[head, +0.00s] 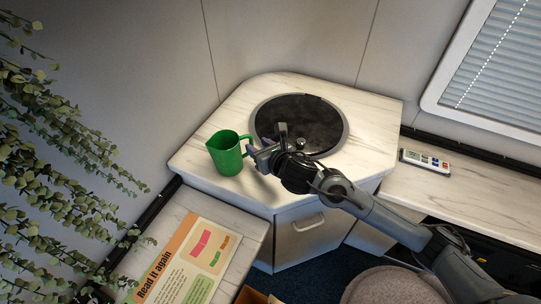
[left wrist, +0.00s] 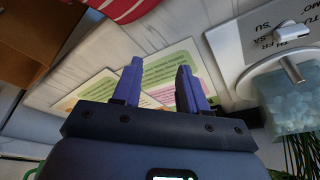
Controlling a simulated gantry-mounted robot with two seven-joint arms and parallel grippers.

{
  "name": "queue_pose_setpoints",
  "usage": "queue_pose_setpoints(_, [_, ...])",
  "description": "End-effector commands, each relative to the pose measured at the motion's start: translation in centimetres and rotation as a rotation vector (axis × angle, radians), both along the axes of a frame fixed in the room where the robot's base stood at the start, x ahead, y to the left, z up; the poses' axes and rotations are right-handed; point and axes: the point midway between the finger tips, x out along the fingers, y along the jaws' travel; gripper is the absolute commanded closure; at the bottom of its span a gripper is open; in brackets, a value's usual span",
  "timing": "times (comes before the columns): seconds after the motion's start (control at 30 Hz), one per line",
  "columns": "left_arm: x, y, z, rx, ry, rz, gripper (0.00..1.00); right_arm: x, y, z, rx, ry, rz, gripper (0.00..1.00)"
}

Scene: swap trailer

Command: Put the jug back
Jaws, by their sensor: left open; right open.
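The green jug (head: 226,158) stands upright on the marble-patterned corner counter (head: 205,135), left of the round black lid or hob (head: 290,117). Its handle points right, toward my right gripper. My right gripper (head: 264,142) is open just right of the jug, its fingers close to the handle. I cannot tell whether they touch the handle or surround it. My left gripper (left wrist: 158,82) shows only in the left wrist view, with two purple fingers apart and nothing between them. The jug is not in that view.
A "Read it again" sheet (head: 185,262) lies on the lower left surface. Leafy plants (head: 60,170) hang at the left. A remote-like device (head: 425,160) lies on the right ledge. In the left wrist view, printed cards (left wrist: 172,65) and a bluish block (left wrist: 292,98) are near.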

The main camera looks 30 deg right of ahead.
Motion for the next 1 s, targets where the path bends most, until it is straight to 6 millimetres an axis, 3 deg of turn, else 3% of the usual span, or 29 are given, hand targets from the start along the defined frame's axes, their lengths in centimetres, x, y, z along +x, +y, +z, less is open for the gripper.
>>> queue_pose_setpoints(0.2, [0.0, -0.2, -0.4, -0.007, 0.001, 0.004, 0.57, -3.7, -0.1, 1.4, -0.004, 0.000, 0.002, 0.57])
queue_pose_setpoints(0.4, [0.0, -0.1, -0.3, -0.005, 0.001, 0.004, 0.57, -5.7, -0.3, 2.3, -0.002, 0.001, 0.001, 0.57])
queue_pose_setpoints(1.0, [0.0, 0.2, -0.4, 0.007, 0.001, -0.005, 0.57, -6.5, -0.2, 2.6, 0.002, 0.001, -0.001, 0.57])
